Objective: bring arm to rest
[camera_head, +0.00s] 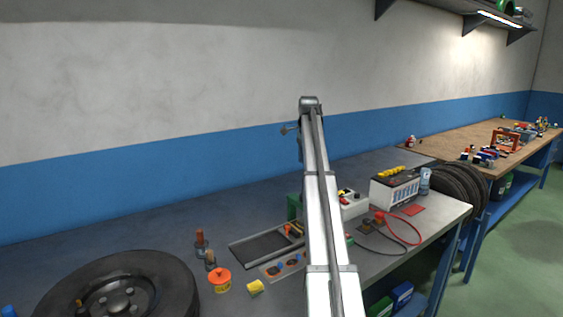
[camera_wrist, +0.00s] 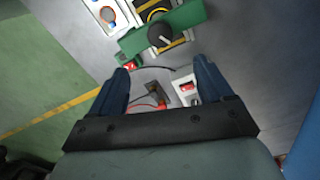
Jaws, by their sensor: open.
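My gripper (camera_wrist: 161,72) shows in the wrist view with its two blue fingers spread apart. I see nothing clasped between them. Beyond the fingers is a pale grey box with a red switch (camera_wrist: 187,86), and a bit of red cable (camera_wrist: 150,103). Whether the fingers touch anything there I cannot tell, but they look clear of it. In the head view my pale arm rises up the middle of the picture over the grey bench (camera_head: 213,212). My gripper cannot be made out there.
A wheel (camera_head: 175,283) lies at the bench's left front. A battery (camera_head: 394,190), a grey control box (camera_head: 352,206), red cable (camera_head: 407,243), orange tin (camera_head: 219,280) and tray (camera_head: 255,248) stand around the arm. A wooden bench (camera_head: 450,138) is at the right. The wrist view shows a green block (camera_wrist: 190,17).

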